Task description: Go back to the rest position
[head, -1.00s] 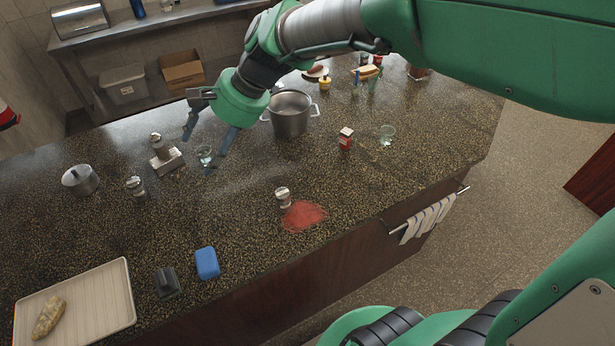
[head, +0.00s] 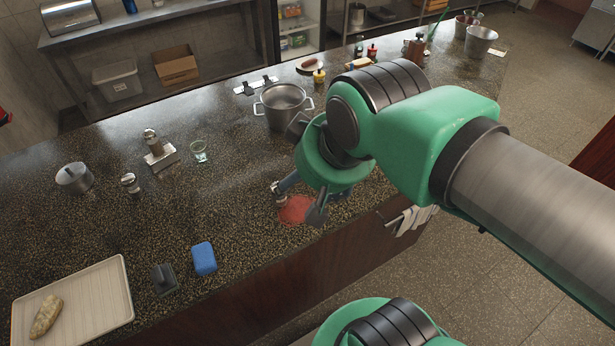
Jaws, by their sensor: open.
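My gripper (head: 298,200) is over the right part of the dark speckled counter (head: 225,225), close to its front edge. Its fingers are apart and nothing shows between them. One finger overlaps a small metal-topped shaker (head: 279,197) in the picture; I cannot tell if they touch. A red spill (head: 294,211) lies under the fingers and is partly hidden by them. My arm comes in from the right and hides part of the counter behind it.
A steel pot (head: 284,108) stands behind my gripper. A blue sponge (head: 204,259) and a tray (head: 117,308) are near the front edge. The middle counter is clear.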

